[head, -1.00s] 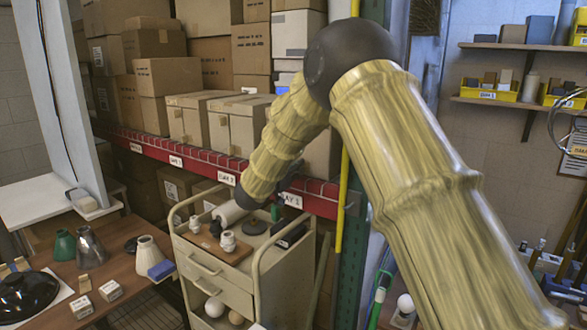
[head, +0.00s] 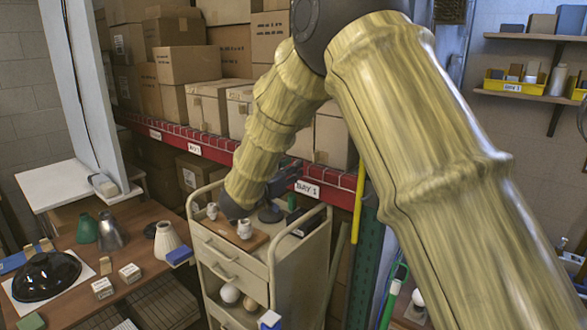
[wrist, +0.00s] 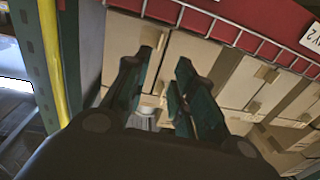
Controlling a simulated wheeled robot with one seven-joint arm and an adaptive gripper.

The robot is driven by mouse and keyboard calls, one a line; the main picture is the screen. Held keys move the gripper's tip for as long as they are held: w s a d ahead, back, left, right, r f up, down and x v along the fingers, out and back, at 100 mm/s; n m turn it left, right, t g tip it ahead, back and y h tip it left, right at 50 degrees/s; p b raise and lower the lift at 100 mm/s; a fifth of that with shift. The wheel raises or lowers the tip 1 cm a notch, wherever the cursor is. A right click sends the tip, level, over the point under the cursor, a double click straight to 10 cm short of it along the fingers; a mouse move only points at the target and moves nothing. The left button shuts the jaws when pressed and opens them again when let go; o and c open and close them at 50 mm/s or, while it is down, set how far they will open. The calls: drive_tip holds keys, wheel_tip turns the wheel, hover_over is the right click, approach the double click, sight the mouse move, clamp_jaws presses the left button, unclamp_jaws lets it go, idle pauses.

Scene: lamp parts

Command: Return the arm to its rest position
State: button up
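My arm crosses the head view, its elbow near the top centre. Its forearm (head: 278,110) hangs down to the beige cart (head: 243,265), and its dark lower end covers part of the cart's top. My gripper (wrist: 166,62) shows in the wrist view with two dark green fingers spread apart. Cardboard boxes on the rack show through the gap. A small pale thing (wrist: 145,120) shows low between the fingers, too unclear to name.
White fittings (head: 244,229) stand on a board on the cart. The red rack beam (head: 230,152) and stacked boxes (head: 190,62) lie behind. A brown table (head: 150,215) with shades and a black dome (head: 45,276) is at left. A yellow post (head: 357,205) stands right of the cart.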

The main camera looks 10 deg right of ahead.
drive_tip(key=s+d+f+n+y+b, duration=0.1)
drive_tip(key=s+f+n+y, duration=0.1)
drive_tip(key=f, duration=0.9)
drive_tip(key=s+d+f+n+y, duration=0.2)
drive_tip(key=f+y, duration=0.1)
drive_tip(key=f, duration=0.8)
drive_tip(key=s+d+f+n+g+y+b, duration=0.1)
drive_tip(key=s+f+n+g+y, duration=0.1)
drive_tip(key=s+f, duration=0.7)
drive_tip(key=s+d+f+n+g+y+b, duration=0.15)
drive_tip(key=s+f, duration=0.45)
drive_tip(key=f, duration=0.7)
drive_tip(key=s+f+g+y, duration=0.1)
drive_tip(key=s+f+g, duration=0.2)
drive_tip(key=s, duration=1)
drive_tip(key=s+d+f+g+y+b, duration=0.1)
drive_tip(key=s+f+g+y, duration=0.1)
drive_tip(key=s+f, duration=0.6)
drive_tip(key=s+f+g+y, duration=0.1)
drive_tip(key=s+f+g, duration=0.3)
drive_tip(key=s, duration=1.4)
wheel_tip(320, 180, down, 2)
drive_tip(key=shift+s+d+f+n, duration=0.15)
drive_tip(key=shift+s+d+n, duration=0.05)
drive_tip(key=shift+s+n, duration=0.2)
drive_tip(key=shift+w+g, duration=0.1)
drive_tip(key=shift+g, duration=0.15)
